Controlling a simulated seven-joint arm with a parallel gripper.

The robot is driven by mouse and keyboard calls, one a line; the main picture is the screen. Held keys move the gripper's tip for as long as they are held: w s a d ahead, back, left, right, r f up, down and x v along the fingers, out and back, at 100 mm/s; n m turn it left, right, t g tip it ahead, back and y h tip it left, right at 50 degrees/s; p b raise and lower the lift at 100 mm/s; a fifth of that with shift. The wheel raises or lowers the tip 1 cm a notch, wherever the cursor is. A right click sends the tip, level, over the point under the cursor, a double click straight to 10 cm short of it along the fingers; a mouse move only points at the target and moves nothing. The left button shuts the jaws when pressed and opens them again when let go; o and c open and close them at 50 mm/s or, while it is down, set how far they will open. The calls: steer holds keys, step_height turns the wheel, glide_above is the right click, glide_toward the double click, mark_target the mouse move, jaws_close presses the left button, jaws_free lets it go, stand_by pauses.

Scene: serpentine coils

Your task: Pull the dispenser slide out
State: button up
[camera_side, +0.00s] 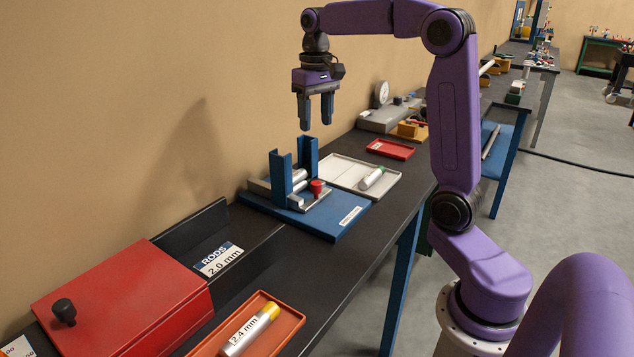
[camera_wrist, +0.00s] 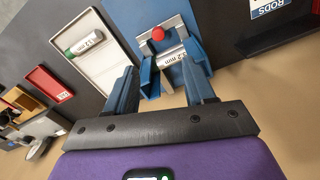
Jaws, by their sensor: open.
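The dispenser (camera_side: 345,222) is a blue base with two blue uprights beside the wall. Its grey metal slide (camera_side: 314,203) lies low at the front and carries a red knob (camera_side: 317,186). In the wrist view the red knob (camera_wrist: 158,33) stands on the slide (camera_wrist: 179,24), and a silver rod (camera_wrist: 172,58) with a printed size label lies between the uprights. My gripper (camera_side: 316,125) is open and empty, pointing down above the dispenser, clear of the uprights and knob. In the wrist view its fingers (camera_wrist: 163,78) are spread apart, with the dispenser showing between and beyond them.
A pale tray (camera_side: 338,166) beyond the dispenser holds a silver rod with a green end (camera_side: 372,178). A small red tray (camera_side: 390,149) lies farther back. Nearer are a red-lidded box (camera_side: 130,300) and an orange tray (camera_side: 291,325) holding a yellow-capped 2.4 mm rod (camera_side: 249,330).

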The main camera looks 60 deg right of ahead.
glide_toward(317, 183)
step_height(317, 183, down, 10)
steer(key=shift+r, duration=0.2)
stand_by(0.4)
jaws_close()
